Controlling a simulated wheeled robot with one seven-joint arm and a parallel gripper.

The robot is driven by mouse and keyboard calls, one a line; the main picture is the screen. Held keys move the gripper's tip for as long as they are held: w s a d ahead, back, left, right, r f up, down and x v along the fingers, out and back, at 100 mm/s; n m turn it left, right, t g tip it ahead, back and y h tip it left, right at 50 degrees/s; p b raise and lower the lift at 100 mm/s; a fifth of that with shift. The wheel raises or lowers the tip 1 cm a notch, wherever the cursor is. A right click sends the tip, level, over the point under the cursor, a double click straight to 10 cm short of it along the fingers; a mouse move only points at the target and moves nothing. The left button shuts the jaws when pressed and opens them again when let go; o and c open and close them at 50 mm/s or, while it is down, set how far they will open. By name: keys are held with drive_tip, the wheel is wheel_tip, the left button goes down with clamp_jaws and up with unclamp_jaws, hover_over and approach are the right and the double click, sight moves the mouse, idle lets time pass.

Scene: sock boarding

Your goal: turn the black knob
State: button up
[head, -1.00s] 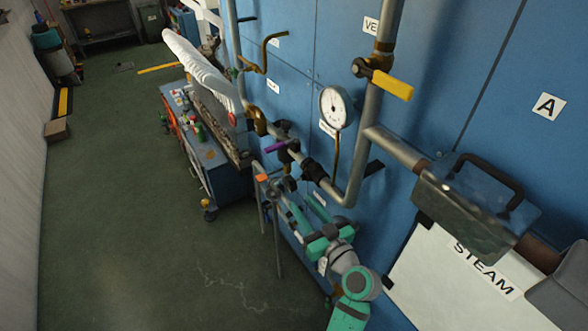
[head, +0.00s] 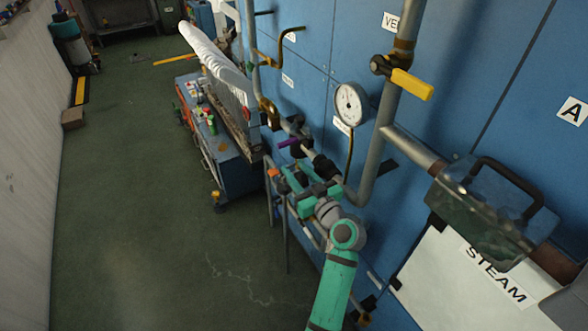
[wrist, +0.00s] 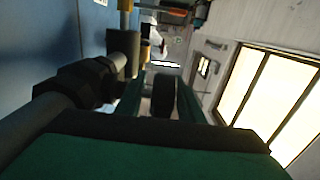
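In the wrist view a black round knob (wrist: 163,96) shows between the two green fingers of my gripper (wrist: 160,100). The fingers stand apart on either side of it. The right finger looks very close to the knob, and I cannot tell whether either finger touches it. In the head view my green gripper (head: 292,180) is just below the pipe with black fittings, by the blue wall. My gripper and arm hide the knob there, so I cannot pick it out.
A purple lever (head: 290,141) and a pressure gauge (head: 351,104) are close above my gripper. A yellow-handled valve (head: 410,84) and a metal steam box (head: 492,213) are to the right. A blue cart (head: 234,172) stands behind.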

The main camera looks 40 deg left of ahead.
drive_tip(key=shift+a, duration=0.3)
